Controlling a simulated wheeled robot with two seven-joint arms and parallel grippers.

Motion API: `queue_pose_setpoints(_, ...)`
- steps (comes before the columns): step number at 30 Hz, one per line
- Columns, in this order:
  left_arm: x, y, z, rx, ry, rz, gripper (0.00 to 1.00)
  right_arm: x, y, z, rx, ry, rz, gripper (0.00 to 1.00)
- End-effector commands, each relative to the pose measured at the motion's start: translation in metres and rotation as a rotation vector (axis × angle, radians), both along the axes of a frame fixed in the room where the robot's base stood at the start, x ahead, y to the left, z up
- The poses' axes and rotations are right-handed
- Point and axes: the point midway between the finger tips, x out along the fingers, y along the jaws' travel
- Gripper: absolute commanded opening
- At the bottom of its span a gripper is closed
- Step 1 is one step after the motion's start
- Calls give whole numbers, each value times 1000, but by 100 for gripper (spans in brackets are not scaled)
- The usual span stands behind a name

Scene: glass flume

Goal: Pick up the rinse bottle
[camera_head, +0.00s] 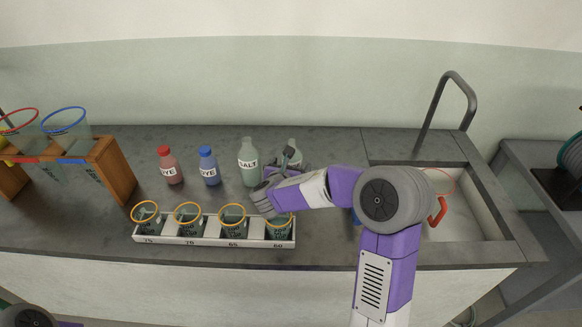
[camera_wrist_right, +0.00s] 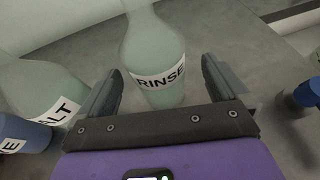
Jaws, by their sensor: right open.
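The rinse bottle (camera_wrist_right: 154,45) is pale green with a white RINSE label and stands upright on the counter in the right wrist view. In the head view the rinse bottle (camera_head: 294,146) is mostly hidden behind my right gripper (camera_head: 287,160). The right gripper (camera_wrist_right: 158,80) is open in the wrist view, with one finger on each side of the bottle's lower part. A gap shows between each finger and the bottle, so it is not gripped. My left gripper is not in view.
The salt bottle (camera_head: 248,163) stands close left of the rinse bottle. Blue (camera_head: 208,167) and red (camera_head: 170,167) dye bottles stand further left. A white tray (camera_head: 190,240) with several ringed cups lies in front. A sink (camera_head: 465,215) is at right, a wooden rack (camera_head: 113,172) at left.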

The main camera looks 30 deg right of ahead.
Motion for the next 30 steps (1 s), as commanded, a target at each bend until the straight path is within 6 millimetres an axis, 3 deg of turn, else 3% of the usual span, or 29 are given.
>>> queue_pose_setpoints(6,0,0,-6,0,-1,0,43,22,-18,-11,2,0,-2,100)
queue_pose_setpoints(15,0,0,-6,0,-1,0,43,25,-21,-11,1,0,0,100)
queue_pose_setpoints(26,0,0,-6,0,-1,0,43,25,-20,-11,1,0,0,45)
queue_pose_setpoints(30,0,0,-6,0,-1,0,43,25,-20,-11,1,-1,-1,43)
